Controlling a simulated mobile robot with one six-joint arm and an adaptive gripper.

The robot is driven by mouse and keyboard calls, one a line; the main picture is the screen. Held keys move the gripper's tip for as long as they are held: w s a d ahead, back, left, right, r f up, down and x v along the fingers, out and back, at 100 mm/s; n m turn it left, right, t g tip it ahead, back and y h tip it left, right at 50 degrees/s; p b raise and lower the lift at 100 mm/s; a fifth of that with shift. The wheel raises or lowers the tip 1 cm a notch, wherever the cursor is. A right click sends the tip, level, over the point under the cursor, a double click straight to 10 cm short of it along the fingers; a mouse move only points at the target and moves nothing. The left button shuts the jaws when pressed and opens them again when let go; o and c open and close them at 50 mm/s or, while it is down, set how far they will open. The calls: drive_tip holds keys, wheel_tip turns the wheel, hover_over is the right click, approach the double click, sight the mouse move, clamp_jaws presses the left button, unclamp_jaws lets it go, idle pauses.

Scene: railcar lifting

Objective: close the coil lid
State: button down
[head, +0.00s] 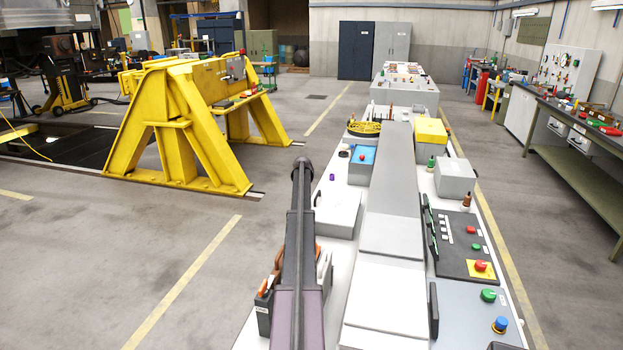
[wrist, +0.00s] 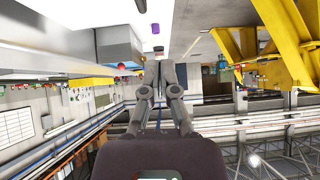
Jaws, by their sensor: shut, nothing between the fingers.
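My gripper (wrist: 160,62) is shut and empty in the wrist view, its two fingertips together. In the head view my arm hides most of it, left of the long white bench (head: 338,165). I cannot tell for sure which part is the coil lid. A coil of yellow cable (head: 364,128) lies on the bench beside a blue-topped box (head: 361,157). A grey box (head: 338,212) with a dark handle sits nearer, just right of my arm. My gripper appears apart from these things.
A yellow-topped box (head: 430,130), a light grey box (head: 455,177) and a button panel (head: 465,245) stand on the bench's right side. A small purple piece (head: 331,177) lies near its left edge. A yellow stand (head: 175,125) is at left, with open floor between.

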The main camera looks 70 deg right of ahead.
drive_tip(key=shift+p+v, duration=0.65)
drive_tip(key=shift+v, duration=0.75)
drive_tip(key=shift+w, duration=0.3)
drive_tip(key=w+a+f+n+y, duration=0.15)
drive_tip(key=w+a, duration=0.55)
drive_tip(key=a, duration=0.7)
drive_tip(key=w+a+f+n+t+y, duration=0.1)
drive_tip(key=w+a+n, duration=0.1)
drive_tip(key=w+a, duration=0.8)
drive_tip(key=w+a+f+n+y, duration=0.15)
drive_tip(key=w+a, duration=0.25)
drive_tip(key=a, duration=1.3)
drive_tip(key=w+a+n+y, duration=0.15)
drive_tip(key=a+n, duration=0.25)
drive_tip(key=a, duration=2.1)
drive_tip(key=s+a+n+g+y, duration=0.1)
drive_tip(key=s+a, duration=0.4)
drive_tip(key=a, duration=0.7)
drive_tip(key=s+a+f+n+g+y, duration=0.1)
drive_tip(key=s+a+n, duration=0.3)
drive_tip(key=a, duration=0.9)
drive_tip(key=s+a+n+y, duration=0.1)
drive_tip(key=s+a+n, duration=0.1)
drive_tip(key=s+a, duration=0.6)
drive_tip(key=a, duration=0.4)
drive_tip(key=shift+s+a+f+n+g, duration=0.15)
drive_tip(key=shift+s+f+n+g, duration=0.15)
drive_tip(key=shift+f+g, duration=0.1)
